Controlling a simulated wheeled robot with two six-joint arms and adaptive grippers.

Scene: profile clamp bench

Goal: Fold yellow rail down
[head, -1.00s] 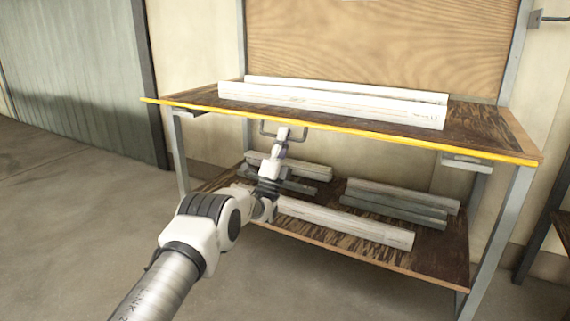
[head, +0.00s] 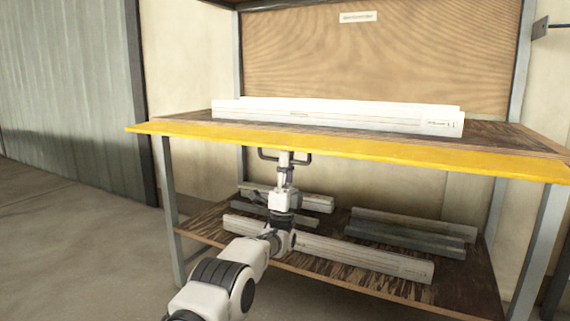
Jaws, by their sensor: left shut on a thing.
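The yellow rail (head: 400,151) runs along the front edge of the bench top, from far left to the right edge. Its broad yellow face shows toward me. A dark handle (head: 265,155) hangs under the rail, left of the middle. My left gripper (head: 285,157) is below the rail and shut on the handle, its arm coming up from the bottom. The fingertips are small and partly hidden at the handle. My right gripper is not in view.
White profiles (head: 340,118) lie on the bench top (head: 500,136) behind the rail. The lower shelf (head: 465,280) holds several grey and white profiles (head: 330,250) around my arm. Bench legs (head: 167,195) stand at both sides. The floor at left is clear.

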